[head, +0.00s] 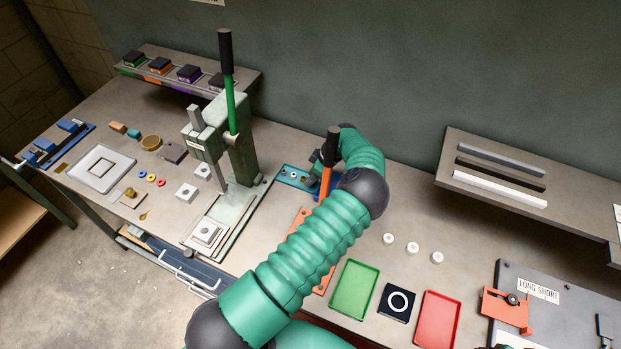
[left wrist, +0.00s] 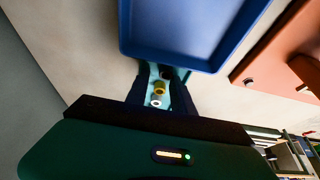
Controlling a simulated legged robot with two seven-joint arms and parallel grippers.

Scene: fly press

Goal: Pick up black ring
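I cannot make out a separate black ring for certain in either view. A teal plate (head: 292,176) with small dark and pale parts lies right of the green press. My left arm reaches over the table and bends down beside this plate; its gripper is mostly hidden there in the head view. In the left wrist view my left gripper (left wrist: 160,92) has its two dark fingers apart. A brass-coloured part (left wrist: 159,88) and a small white ring (left wrist: 156,102) show in the gap over a teal surface, and nothing looks gripped. My right gripper does not show.
A blue tray (left wrist: 190,45) and an orange fixture (left wrist: 275,60) are close to the left gripper.

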